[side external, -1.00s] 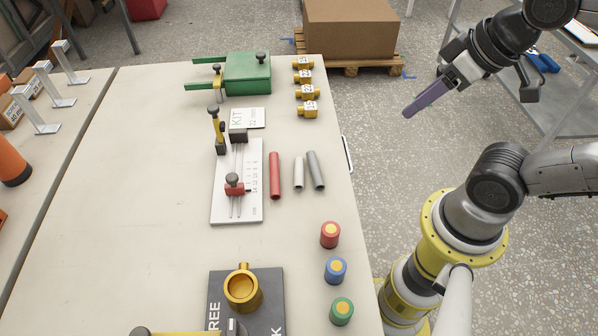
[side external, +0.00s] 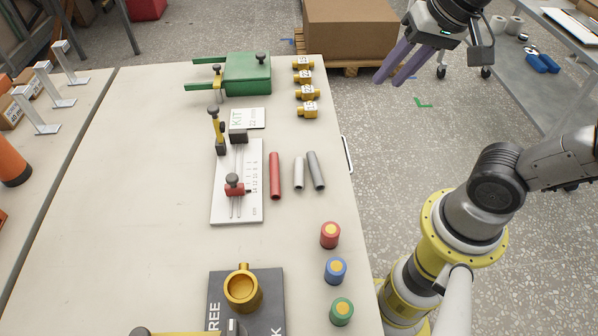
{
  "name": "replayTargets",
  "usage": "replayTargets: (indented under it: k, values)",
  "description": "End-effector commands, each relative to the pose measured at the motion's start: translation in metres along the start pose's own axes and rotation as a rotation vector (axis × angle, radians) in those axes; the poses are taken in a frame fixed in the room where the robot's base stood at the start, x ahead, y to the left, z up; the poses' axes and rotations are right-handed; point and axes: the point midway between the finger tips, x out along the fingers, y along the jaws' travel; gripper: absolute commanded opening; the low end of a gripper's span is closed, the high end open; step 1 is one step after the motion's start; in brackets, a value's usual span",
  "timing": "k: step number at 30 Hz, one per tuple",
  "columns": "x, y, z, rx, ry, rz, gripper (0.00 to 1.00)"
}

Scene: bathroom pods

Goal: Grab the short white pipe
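The short white pipe (side external: 299,173) lies on the table between a longer red pipe (side external: 275,176) on its left and a grey pipe (side external: 316,170) on its right. It is the shortest of the three, with small gaps to its neighbours. My gripper (side external: 389,80) is in the air beyond the table's right edge, up and to the right of the pipes. Its two purple fingers are apart with nothing between them.
A white measuring board (side external: 252,205) with clamps lies left of the pipes. Several yellow fittings (side external: 307,109) stand behind them. Red (side external: 330,235), blue (side external: 336,271) and green (side external: 342,311) capped cylinders stand in front. A green box (side external: 247,73) is at the back.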

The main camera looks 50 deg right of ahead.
Motion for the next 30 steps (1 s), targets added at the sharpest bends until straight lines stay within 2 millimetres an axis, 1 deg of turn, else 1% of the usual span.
replayTargets:
  k: [1,3,5,6,9,13,16,21,23,30]
  values:
    - [0.01,-0.016,-0.008,0.069,-0.041,0.022,0.33]
    - [0.024,-0.037,-0.016,0.162,-0.085,0.054,0.33]
    - [0.038,-0.054,-0.019,0.227,-0.121,0.09,0.33]
    - [0.05,-0.065,-0.021,0.261,-0.143,0.114,0.33]
    - [0.08,-0.09,-0.018,0.306,-0.192,0.179,0.33]
    - [0.114,-0.111,-0.005,0.283,-0.243,0.249,0.33]
    - [0.133,-0.117,0.006,0.247,-0.272,0.287,0.33]
    - [0.148,-0.118,0.019,0.216,-0.293,0.316,0.33]
    - [0.153,-0.116,0.022,0.214,-0.294,0.317,0.33]
    - [0.194,-0.102,0.036,0.215,-0.294,0.318,0.33]
